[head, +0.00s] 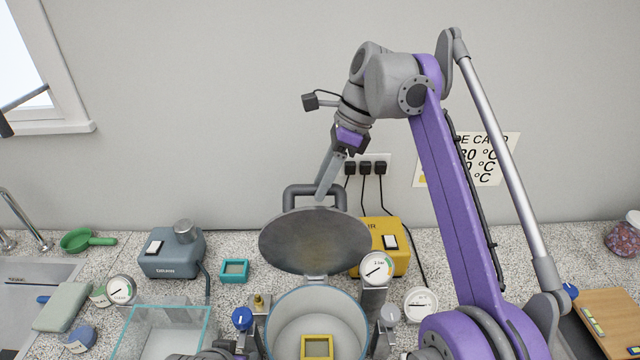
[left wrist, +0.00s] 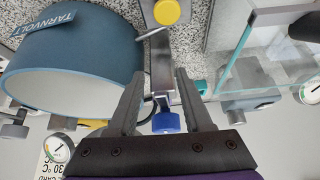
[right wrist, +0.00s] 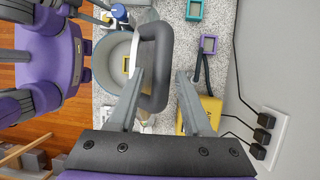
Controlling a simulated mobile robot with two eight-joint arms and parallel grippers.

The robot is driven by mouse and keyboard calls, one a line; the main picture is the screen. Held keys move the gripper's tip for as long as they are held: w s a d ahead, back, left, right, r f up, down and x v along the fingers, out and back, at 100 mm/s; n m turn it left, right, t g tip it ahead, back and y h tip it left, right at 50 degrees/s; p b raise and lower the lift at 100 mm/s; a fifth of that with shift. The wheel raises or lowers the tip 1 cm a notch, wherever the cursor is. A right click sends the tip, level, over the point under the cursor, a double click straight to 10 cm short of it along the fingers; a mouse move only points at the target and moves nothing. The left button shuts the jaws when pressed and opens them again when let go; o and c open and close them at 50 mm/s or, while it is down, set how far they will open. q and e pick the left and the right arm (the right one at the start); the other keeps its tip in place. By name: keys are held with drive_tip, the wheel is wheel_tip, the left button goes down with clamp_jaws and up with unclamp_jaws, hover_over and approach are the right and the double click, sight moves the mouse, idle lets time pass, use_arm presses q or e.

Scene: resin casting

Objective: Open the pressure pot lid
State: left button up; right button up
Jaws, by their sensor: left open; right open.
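The pressure pot (head: 318,302) stands open on the counter, with a yellow mould (head: 317,346) inside. Its grey lid (head: 315,240) is raised and tilted back, with its thick handle (head: 314,188) on top. My right gripper (head: 328,178) is at the handle; in the right wrist view the open fingers (right wrist: 160,78) have the handle (right wrist: 160,60) between or just beyond them. My left gripper (left wrist: 158,85) is open low beside the pot (left wrist: 75,75), with the blue knob (left wrist: 166,122) between its fingers; whether it touches is unclear.
A gauge (head: 376,267) stands at the pot's right rim. A yellow box (head: 385,250) is behind it. A glass-walled box (head: 165,325) stands left of the pot, with a grey machine (head: 172,252) and teal mould (head: 234,270) behind. The wall is close behind the lid.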

drive_tip(key=w+d+r, duration=0.1)
drive_tip(key=w+d, duration=0.2)
drive_tip(key=d, duration=0.9)
drive_tip(key=shift+w, duration=0.35)
drive_tip(key=shift+r, duration=0.1)
